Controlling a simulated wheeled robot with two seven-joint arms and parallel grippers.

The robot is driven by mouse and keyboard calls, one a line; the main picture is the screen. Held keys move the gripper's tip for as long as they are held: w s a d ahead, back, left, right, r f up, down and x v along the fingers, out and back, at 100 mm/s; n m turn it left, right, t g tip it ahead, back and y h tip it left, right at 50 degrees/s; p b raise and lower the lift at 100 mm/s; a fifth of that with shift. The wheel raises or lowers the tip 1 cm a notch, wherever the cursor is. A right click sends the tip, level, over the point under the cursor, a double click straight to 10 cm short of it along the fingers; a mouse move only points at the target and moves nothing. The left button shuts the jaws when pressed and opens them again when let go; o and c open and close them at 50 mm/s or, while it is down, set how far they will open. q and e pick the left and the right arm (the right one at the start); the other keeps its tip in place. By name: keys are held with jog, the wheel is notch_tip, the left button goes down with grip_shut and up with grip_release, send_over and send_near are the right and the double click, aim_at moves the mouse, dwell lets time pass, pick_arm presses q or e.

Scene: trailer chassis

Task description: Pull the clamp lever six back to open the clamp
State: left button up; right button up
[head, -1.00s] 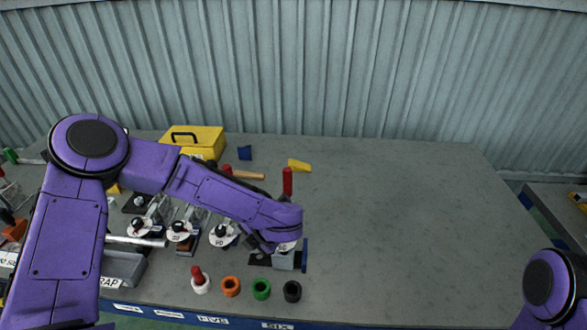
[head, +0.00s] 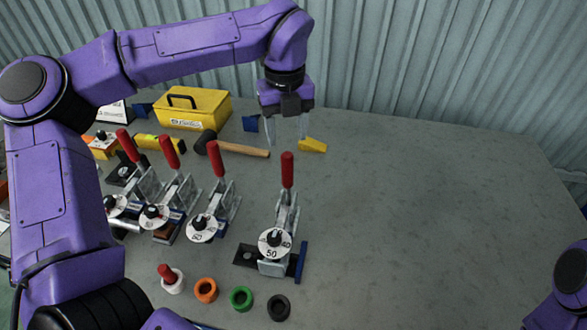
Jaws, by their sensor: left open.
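The rightmost toggle clamp (head: 275,258) stands on the table, with a dial reading 50 on its front. Its red-handled lever (head: 288,171) stands upright. I take this for clamp six, but its table label is not visible now. My left gripper (head: 289,137) is open and empty, pointing down above and just behind the red handle, with its fingers apart from it. Of my right arm only a purple link shows at the lower right edge; its gripper is out of view.
Several similar clamps (head: 203,226) with red levers stand to the left. A hammer (head: 235,149), a yellow toolbox (head: 193,107) and a yellow wedge (head: 312,145) lie behind. Coloured rings (head: 241,298) lie in front. The table's right side is clear.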

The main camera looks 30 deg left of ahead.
aim_at(287, 167)
pick_arm(q)
jog(key=shift+w+f, duration=0.1)
jog(key=shift+f, duration=0.35)
notch_tip(287, 167, down, 9)
jog(key=shift+a+f+p, duration=0.1)
jog(key=shift+p, duration=0.85)
jog(key=shift+f, duration=0.5)
grip_shut()
jog(key=shift+r, duration=0.1)
